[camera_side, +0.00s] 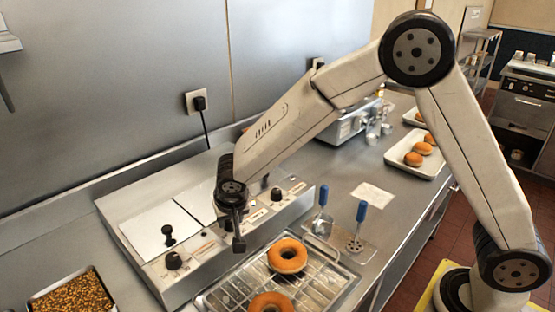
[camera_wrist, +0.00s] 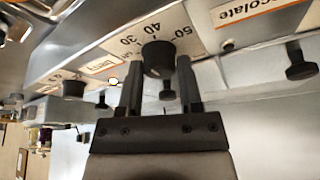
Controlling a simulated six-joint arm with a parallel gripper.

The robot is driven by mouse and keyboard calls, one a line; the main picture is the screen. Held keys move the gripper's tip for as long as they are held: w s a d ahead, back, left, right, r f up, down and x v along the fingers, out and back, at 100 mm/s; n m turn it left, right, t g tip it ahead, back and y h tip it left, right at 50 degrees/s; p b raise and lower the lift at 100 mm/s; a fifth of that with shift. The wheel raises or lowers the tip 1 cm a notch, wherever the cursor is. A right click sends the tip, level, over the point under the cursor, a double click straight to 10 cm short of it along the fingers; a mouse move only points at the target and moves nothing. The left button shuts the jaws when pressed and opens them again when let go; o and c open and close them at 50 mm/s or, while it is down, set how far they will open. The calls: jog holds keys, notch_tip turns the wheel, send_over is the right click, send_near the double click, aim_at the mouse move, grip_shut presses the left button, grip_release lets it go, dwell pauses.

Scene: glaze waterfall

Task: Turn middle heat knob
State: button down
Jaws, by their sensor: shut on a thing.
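The middle heat knob (camera_wrist: 157,58) is a dark round knob on a dial marked 30, 40 and 50 in the wrist view. My gripper (camera_wrist: 160,72) has one finger on each side of it and is shut on it. In the side view my gripper (camera_side: 238,242) points down at the front panel of the steel glaze unit (camera_side: 150,285), and it mostly hides the middle knob there. The left heat knob (camera_side: 173,260) and the right heat knob (camera_side: 276,194) stand on the same panel, clear of my gripper.
Two ring donuts, one (camera_side: 287,256) behind the other, lie on a wire rack (camera_side: 325,290) in front of the unit. Blue-handled tools (camera_side: 360,212) stand to the right. A tray of chopped topping (camera_side: 70,303) is at the left. A black lever (camera_wrist: 301,66) juts beside the dial.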

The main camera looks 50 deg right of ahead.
jog(key=shift+a+m+g+h, duration=0.1)
jog(key=shift+m+g+h, duration=0.5)
jog(key=shift+m, duration=1.5)
jog(key=shift+c, duration=1.3)
grip_release()
jog(key=shift+r, duration=0.1)
jog(key=v, duration=0.7)
jog(key=shift+s+a+r, duration=0.15)
jog(key=shift+r, duration=0.1)
